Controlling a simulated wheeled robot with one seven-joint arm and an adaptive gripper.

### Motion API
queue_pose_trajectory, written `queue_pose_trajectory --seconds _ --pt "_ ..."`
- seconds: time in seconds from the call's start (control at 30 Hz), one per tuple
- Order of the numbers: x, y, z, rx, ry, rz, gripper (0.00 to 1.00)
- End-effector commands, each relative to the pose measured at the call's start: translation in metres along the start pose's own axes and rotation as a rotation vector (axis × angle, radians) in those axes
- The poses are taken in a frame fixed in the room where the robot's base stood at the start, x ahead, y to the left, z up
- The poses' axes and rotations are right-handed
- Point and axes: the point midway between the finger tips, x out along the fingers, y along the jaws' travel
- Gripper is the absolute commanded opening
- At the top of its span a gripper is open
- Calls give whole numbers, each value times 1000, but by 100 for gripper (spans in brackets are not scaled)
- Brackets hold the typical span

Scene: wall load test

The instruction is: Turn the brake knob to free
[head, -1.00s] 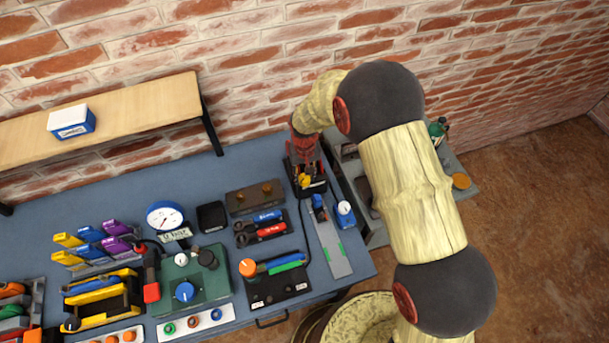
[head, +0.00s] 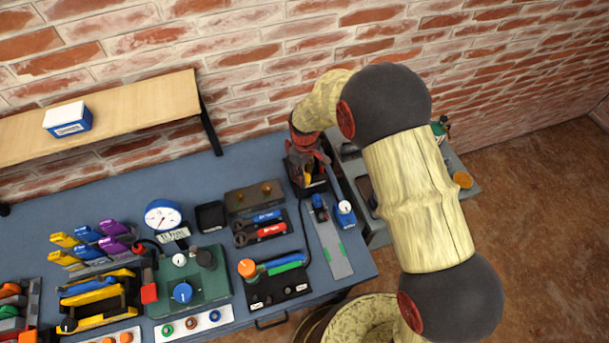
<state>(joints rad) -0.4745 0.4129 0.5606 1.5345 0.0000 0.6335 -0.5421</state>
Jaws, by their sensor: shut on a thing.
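My gripper (head: 308,168), red and dark, points down over a black unit (head: 313,190) at the back right corner of the bench, close to the wall. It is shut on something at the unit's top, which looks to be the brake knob. The gripper hides the knob, so its setting cannot be read. No label on the unit is legible.
A grey plate with green marks (head: 333,250) and a blue block with a white knob (head: 345,212) lie just in front. A green box with a blue knob (head: 182,292) and a round gauge (head: 163,216) stand left. A wooden shelf (head: 130,108) runs along the wall.

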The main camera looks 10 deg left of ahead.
Motion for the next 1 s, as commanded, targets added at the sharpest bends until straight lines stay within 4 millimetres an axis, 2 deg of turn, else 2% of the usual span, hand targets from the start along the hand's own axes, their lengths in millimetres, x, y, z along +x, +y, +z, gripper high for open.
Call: queue_pose_trajectory --seconds 0.4,0.97,1.0 --pt "0 0 0 -202 -1 0 5" --pt "0 0 0 -235 0 0 5" --pt "0 0 0 -235 0 0 31"
